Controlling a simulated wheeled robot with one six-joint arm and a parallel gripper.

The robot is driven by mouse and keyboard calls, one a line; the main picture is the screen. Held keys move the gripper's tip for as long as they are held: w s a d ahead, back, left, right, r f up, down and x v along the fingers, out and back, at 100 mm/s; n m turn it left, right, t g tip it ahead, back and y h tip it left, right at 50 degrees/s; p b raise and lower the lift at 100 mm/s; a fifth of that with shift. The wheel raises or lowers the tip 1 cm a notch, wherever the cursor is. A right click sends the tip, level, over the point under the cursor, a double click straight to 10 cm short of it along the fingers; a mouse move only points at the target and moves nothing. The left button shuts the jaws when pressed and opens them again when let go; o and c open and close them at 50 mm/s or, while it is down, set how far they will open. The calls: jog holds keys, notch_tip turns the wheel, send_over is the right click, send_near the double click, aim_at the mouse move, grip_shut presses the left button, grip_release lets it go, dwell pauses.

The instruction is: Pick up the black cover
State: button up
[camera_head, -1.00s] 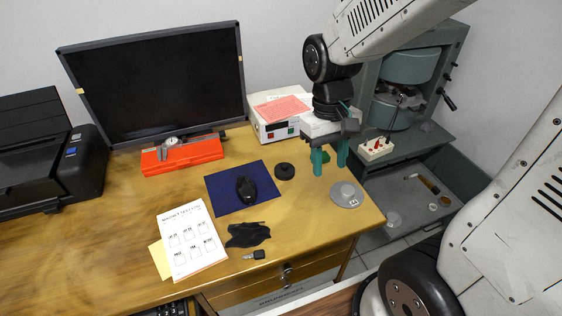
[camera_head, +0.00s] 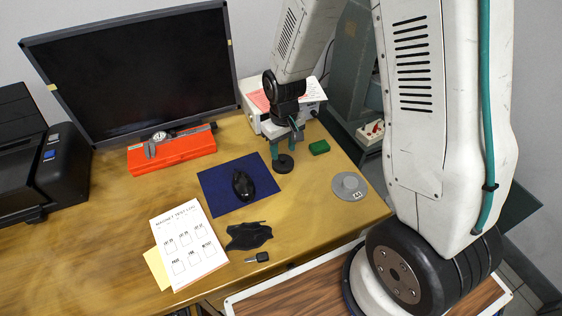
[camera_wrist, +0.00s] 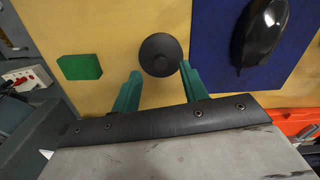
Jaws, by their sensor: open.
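The round black cover (camera_head: 283,164), a flat disc with a raised middle, lies on the wooden desk just right of the blue mat. It also shows in the wrist view (camera_wrist: 160,54). My gripper (camera_head: 284,149) has its green fingers pointing down over the cover.
A green block (camera_head: 319,147) lies right of the cover. A black mouse (camera_head: 243,186) sits on the blue mat (camera_head: 214,190). A grey disc (camera_head: 349,188) is near the desk's right edge. A black cloth-like piece (camera_head: 248,236) and a key (camera_head: 257,257) lie in front.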

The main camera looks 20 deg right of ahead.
aim_at(283, 157)
notch_tip(283, 157, down, 3)
jog(key=shift+f, duration=0.15)
grip_shut()
